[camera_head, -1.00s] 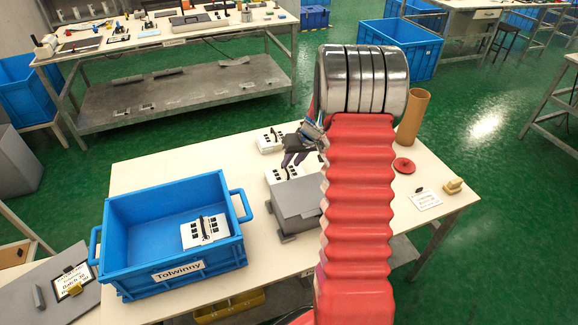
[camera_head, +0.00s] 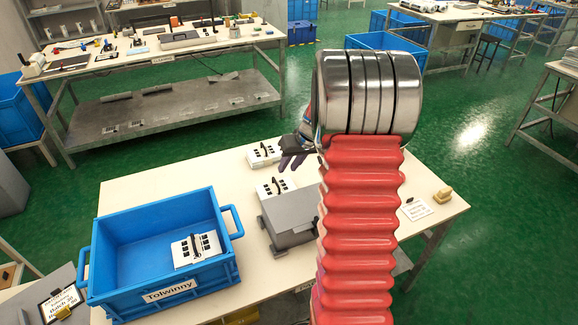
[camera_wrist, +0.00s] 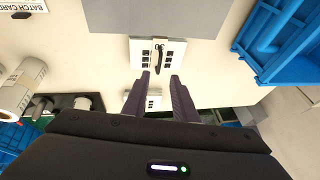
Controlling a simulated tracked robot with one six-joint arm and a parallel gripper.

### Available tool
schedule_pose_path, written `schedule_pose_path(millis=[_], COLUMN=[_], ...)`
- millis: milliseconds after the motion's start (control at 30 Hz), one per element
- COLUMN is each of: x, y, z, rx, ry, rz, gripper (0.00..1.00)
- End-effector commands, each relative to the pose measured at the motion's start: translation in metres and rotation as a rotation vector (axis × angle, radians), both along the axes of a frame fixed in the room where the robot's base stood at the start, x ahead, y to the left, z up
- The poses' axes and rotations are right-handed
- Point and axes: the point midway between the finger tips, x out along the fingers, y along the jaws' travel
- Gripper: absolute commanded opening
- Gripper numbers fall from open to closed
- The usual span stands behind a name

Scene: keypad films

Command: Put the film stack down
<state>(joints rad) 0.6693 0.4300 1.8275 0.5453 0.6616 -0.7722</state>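A white film stack (camera_head: 273,187) with black marks and a black handle lies on the table beside the grey box. In the wrist view it lies flat just beyond my fingertips (camera_wrist: 157,47). A second stack (camera_head: 262,154) lies farther back; in the wrist view it is partly behind my fingers (camera_wrist: 153,103). A third stack (camera_head: 195,250) lies inside the blue bin labelled Tolwinny (camera_head: 130,234). My gripper (camera_wrist: 160,76) is above the table with its dark fingers apart and nothing visible between them. In the head view my arm hides part of it (camera_head: 291,162).
A grey box (camera_head: 288,217) stands between the bin and my arm. A white card (camera_head: 415,210) and a tan block (camera_head: 442,195) lie at the table's right end. The table behind the bin is clear.

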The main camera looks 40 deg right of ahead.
Motion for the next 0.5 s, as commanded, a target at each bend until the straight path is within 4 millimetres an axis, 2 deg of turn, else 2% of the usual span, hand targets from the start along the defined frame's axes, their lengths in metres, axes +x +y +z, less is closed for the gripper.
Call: schedule_pose_path(millis=[267, 367, 500], x=[0.0, -0.001, -0.004], y=[0.005, 0.017, 0.044], z=[0.004, 0.014, 0.036], rx=[-0.002, -0.006, -0.016], ry=[0.0, 0.0, -0.001], rz=[0.005, 0.016, 0.04], gripper=[0.26, 0.26, 0.26])
